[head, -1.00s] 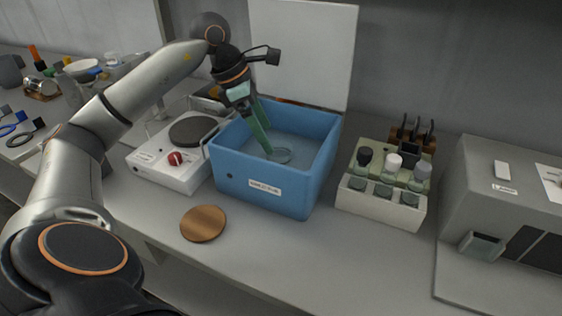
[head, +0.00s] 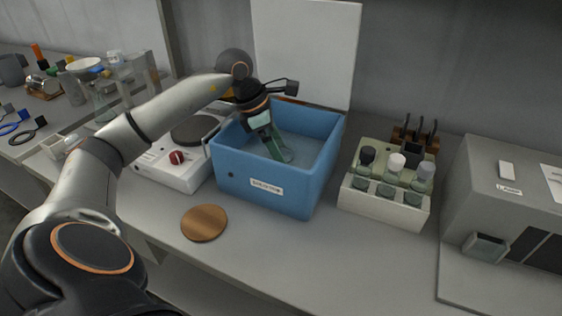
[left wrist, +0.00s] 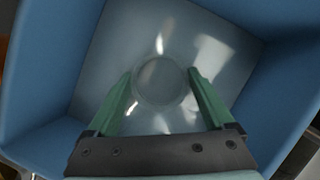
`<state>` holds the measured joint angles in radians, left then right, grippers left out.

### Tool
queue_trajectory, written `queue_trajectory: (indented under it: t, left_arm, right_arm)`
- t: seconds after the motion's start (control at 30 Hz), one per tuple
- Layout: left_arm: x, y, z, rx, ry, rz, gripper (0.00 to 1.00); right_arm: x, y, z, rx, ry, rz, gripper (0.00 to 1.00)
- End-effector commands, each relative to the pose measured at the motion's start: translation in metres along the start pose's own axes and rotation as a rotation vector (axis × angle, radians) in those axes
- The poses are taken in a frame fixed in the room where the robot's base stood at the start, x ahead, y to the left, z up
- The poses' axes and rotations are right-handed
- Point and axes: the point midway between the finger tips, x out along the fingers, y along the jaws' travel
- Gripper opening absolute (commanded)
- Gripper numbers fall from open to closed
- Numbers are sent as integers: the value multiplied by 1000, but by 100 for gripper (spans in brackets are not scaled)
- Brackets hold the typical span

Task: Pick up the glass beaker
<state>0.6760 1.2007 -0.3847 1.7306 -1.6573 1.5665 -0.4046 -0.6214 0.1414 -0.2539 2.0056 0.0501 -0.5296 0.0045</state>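The glass beaker (left wrist: 160,84) is clear and hard to see; in the left wrist view it shows as a faint circle with bright glints on the floor of the blue tub (left wrist: 52,85). My left gripper (left wrist: 161,76) is open, with one green finger on each side of this circle. I cannot tell whether the fingers touch the glass. In the head view my left gripper (head: 279,153) reaches down inside the blue tub (head: 250,170), and its fingers mostly hide the beaker. My right gripper is not in view.
A hotplate (head: 165,165) stands close to the tub's left, a rack of capped bottles (head: 408,206) to its right. A round wooden disc (head: 204,223) lies in front. A grey machine (head: 505,195) stands at far right. Tub walls surround the gripper.

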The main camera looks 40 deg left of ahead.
Motion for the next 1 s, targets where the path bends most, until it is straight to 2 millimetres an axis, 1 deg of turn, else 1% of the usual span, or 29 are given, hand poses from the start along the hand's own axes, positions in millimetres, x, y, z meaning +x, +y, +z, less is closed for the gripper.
queue_trajectory:
  t: [0.03,0.07,0.7,0.73,0.9,1.0]
  left_arm:
    - [0,0,0,0,0,0,80]
    - [0,0,0,0,0,0,76]
    - [-1,0,0,0,0,0,4]
    - [-1,0,0,0,-1,1,3]
    - [-1,0,0,0,-1,1,3]
    - [-5,0,2,0,-2,1,3]
  right_arm:
    - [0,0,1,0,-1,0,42]
    - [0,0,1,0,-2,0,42]
    - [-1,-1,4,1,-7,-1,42]
    - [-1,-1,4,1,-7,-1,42]
    - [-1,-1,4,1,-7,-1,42]
    - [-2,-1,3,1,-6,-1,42]
